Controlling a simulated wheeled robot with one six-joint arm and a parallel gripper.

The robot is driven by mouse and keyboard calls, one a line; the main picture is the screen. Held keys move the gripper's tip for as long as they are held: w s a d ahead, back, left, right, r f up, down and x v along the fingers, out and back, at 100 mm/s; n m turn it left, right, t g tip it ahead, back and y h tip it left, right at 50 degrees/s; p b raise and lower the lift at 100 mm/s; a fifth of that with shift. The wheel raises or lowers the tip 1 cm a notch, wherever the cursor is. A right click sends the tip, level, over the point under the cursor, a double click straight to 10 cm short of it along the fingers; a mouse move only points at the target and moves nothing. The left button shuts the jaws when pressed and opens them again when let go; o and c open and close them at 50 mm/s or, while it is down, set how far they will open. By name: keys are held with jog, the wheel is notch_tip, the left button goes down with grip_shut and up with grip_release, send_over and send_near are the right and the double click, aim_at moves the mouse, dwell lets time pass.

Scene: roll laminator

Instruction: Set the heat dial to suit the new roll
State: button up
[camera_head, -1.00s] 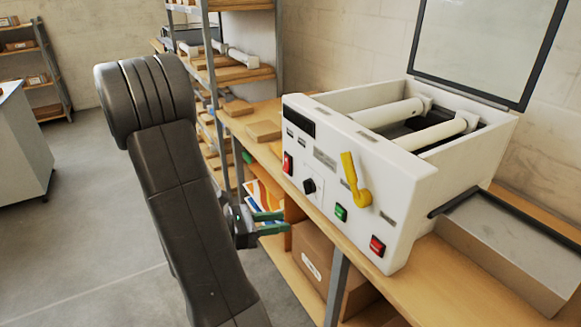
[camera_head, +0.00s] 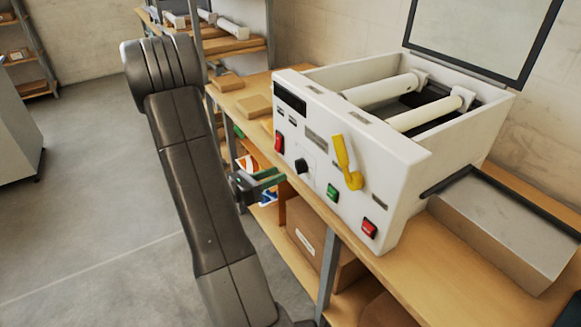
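The heat dial (camera_head: 301,166) is a small black knob on the white front panel of the laminator (camera_head: 405,165). My gripper (camera_head: 279,177) is just to the left of and slightly below the dial in the picture, with its green fingers pointing towards the panel. The two fingers appear parted with nothing between them. I cannot tell the exact gap between fingertips and dial. The dial's pointer setting is too small to read. Two pale rollers (camera_head: 385,90) lie in the laminator's open top.
A yellow lever (camera_head: 346,163), a red switch (camera_head: 279,143), a green button (camera_head: 332,192) and another red button (camera_head: 369,228) are on the same panel. Boxes sit beneath.

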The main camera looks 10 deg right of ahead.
aim_at(296, 166)
jog(key=shift+p+x, duration=0.4)
jog(key=shift+x, duration=2.55)
grip_shut()
